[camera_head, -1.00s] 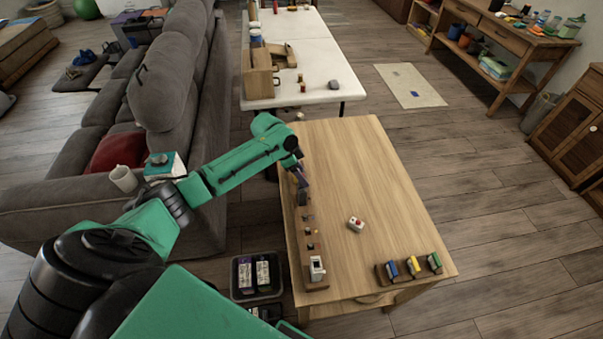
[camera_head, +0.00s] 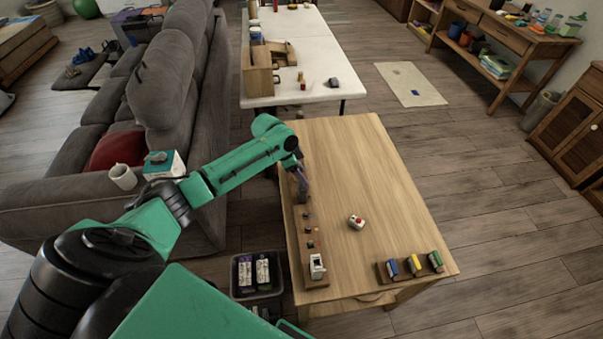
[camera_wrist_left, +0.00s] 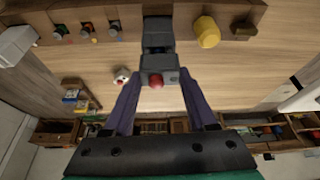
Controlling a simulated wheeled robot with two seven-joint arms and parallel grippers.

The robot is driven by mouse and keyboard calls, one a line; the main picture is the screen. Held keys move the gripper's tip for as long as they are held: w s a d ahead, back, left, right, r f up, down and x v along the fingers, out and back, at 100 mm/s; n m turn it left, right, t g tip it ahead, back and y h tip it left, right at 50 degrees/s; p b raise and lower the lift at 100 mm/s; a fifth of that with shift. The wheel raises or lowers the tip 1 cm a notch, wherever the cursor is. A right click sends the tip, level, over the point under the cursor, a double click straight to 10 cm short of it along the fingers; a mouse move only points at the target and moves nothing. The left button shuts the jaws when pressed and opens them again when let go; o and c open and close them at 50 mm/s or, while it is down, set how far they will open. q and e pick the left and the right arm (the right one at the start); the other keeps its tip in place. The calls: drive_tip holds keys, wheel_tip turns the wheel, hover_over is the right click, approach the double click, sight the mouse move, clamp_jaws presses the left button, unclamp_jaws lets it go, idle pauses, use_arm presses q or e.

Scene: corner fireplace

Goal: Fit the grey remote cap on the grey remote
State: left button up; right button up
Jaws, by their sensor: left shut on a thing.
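My left gripper (camera_head: 303,190) is over the far end of the wooden rack along the table's left edge. In the left wrist view its two purple fingers (camera_wrist_left: 160,76) are shut on a grey piece with a red button, which looks like the grey remote cap (camera_wrist_left: 158,63). Just beyond it, in line with it, the grey remote (camera_wrist_left: 158,28) stands at the rack. I cannot tell whether cap and remote touch. In the head view the gripper and arm mostly hide both. My right gripper is not in view.
The wooden rack (camera_head: 312,282) also holds small pieces and a white block (camera_head: 317,266). A yellow piece (camera_wrist_left: 207,32) stands beside the grey remote. A white piece with a red button (camera_head: 356,222) lies mid-table. A small rack (camera_head: 381,274) holds coloured pieces. The table's right side is clear.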

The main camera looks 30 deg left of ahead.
use_arm(q)
drive_tip(key=shift+f+b, duration=0.5)
drive_tip(key=shift+f, duration=0.35)
drive_tip(key=o, duration=1.3)
drive_tip(key=b+v, duration=0.2)
drive_tip(key=v, duration=1.3)
drive_tip(key=s+a+f+n+y, duration=0.1)
drive_tip(key=s+a+f+n, duration=0.1)
drive_tip(key=f, duration=0.8)
drive_tip(key=s+a+f+n+y, duration=0.1)
drive_tip(key=a+f+n, duration=0.15)
drive_tip(key=f, duration=0.65)
drive_tip(key=s+a+f+n+y, duration=0.1)
drive_tip(key=s+a+f+n, duration=0.15)
drive_tip(key=f, duration=0.75)
drive_tip(key=s+d+f+n, duration=0.1)
drive_tip(key=s+d+f, duration=0.1)
drive_tip(key=s+f, duration=0.9)
drive_tip(key=s+d+f, duration=0.3)
drive_tip(key=s, duration=0.4)
drive_tip(key=s+d+f+g, duration=0.1)
drive_tip(key=s+d+f, duration=0.2)
drive_tip(key=s, duration=0.4)
drive_tip(key=s+d+f+g, duration=0.1)
drive_tip(key=s+d+f, duration=0.2)
drive_tip(key=s, duration=0.4)
drive_tip(key=shift+s+d+m+y, duration=0.25)
drive_tip(key=shift+d+m+y, duration=0.05)
drive_tip(key=shift+m, duration=0.1)
